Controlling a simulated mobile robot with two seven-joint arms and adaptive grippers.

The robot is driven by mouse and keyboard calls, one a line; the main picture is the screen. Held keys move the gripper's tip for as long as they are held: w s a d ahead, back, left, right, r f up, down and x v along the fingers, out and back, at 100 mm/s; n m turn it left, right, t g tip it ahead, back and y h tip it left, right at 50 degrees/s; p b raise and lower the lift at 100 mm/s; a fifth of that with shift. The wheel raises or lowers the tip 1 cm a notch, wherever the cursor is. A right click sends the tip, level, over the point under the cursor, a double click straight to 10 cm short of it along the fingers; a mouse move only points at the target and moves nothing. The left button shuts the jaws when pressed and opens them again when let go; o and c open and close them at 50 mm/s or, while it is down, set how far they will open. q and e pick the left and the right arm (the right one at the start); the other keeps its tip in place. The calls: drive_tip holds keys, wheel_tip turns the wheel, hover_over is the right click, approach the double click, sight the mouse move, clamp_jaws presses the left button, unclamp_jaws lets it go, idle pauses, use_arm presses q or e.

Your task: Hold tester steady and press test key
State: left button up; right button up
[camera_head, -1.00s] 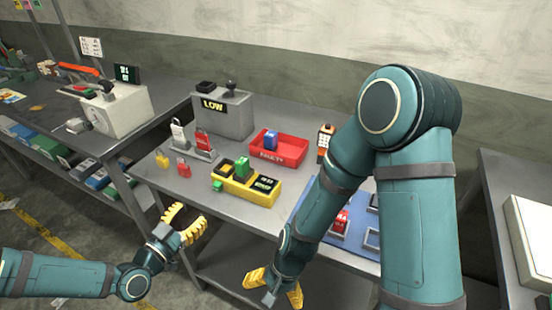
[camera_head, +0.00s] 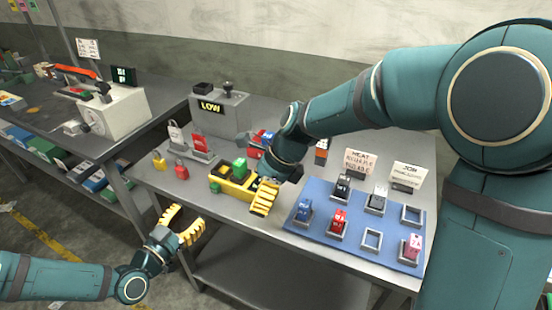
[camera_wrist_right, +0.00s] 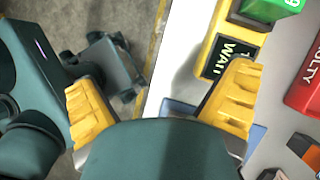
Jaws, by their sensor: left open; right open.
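The yellow tester (camera_head: 226,186) lies on the middle bench, its right end hidden behind my right gripper in the head view. A green block (camera_head: 239,167) sits in it, and a smaller green piece (camera_head: 215,188) is at its left end. The right wrist view shows part of the tester (camera_wrist_right: 204,38), a dark display (camera_wrist_right: 230,57) reading WAIT and the green block (camera_wrist_right: 268,9). My right gripper (camera_head: 266,197) is open and empty at the tester's right end; its spread fingers show in the wrist view (camera_wrist_right: 162,105). My left gripper (camera_head: 183,226) is open and empty, off the bench's front edge.
A blue mat (camera_head: 335,236) with several coloured blocks in holders lies to the right. A red FAULTY bin is partly hidden behind my right arm and shows in the wrist view (camera_wrist_right: 304,90). A grey LOW box (camera_head: 218,120) stands behind.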

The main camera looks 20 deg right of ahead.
sight(243, 183)
drive_tip(key=w+d+r+m+t+h, duration=0.2)
drive_tip(key=w+d+r+m, duration=0.2)
drive_tip(key=w+d+m, duration=0.1)
drive_tip(key=x, duration=1.4)
drive_tip(key=shift+w+d, duration=0.1)
drive_tip(key=shift+d, duration=0.15)
drive_tip(key=c, duration=1.2)
use_arm(q)
clamp_jaws()
use_arm(e)
drive_tip(key=shift+f, duration=0.1)
